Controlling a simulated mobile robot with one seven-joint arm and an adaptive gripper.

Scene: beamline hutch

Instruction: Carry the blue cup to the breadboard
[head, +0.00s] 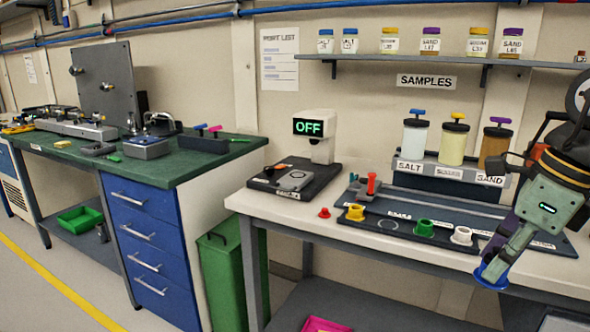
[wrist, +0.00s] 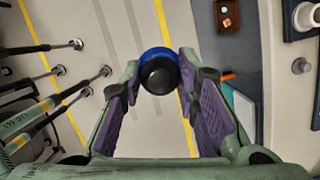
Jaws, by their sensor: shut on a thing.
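The blue cup (head: 491,274) is held at the tips of my gripper (head: 501,260), low at the right, in front of the white table's edge in the head view. In the wrist view the blue cup (wrist: 157,53) sits between the two purple-padded fingers of my gripper (wrist: 160,76), with a dark round part facing the camera. Floor shows behind it there. A dark flat board (head: 393,207), which looks like the breadboard, lies on the white table.
A red-handled part (head: 371,184) stands on the board. Behind it is a rack (head: 440,170) of salt and sand dispensers. A device reading OFF (head: 308,127) and a small red piece (head: 324,213) are at left. A green bin (head: 220,270) stands below.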

